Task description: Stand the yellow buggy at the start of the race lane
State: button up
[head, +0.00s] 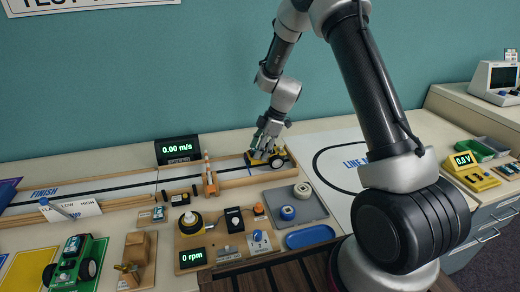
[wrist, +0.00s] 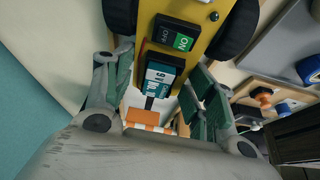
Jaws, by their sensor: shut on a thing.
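The yellow buggy (head: 277,161) with dark wheels is at the right end of the race lane (head: 232,172), near a short blue line on the track. My gripper (head: 266,148) reaches down onto it from above and is shut on it. In the wrist view the buggy (wrist: 200,48) fills the top middle, with an OFF/ON switch and a battery block on its deck. My gripper's green-padded fingers (wrist: 160,95) stand on either side of the block. I cannot tell whether the wheels touch the lane. The lane runs left to the FINISH mark (head: 44,193).
Orange-and-white gate posts (head: 209,178) stand across the lane left of the buggy. A 0.00 m/s display (head: 178,150) is behind. A white line mat (head: 330,150) is right.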

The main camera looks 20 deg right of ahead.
jog(key=shift+f, duration=0.4)
dwell(0.7)
jog(key=o, duration=1.3)
jog(key=shift+o, duration=0.2)
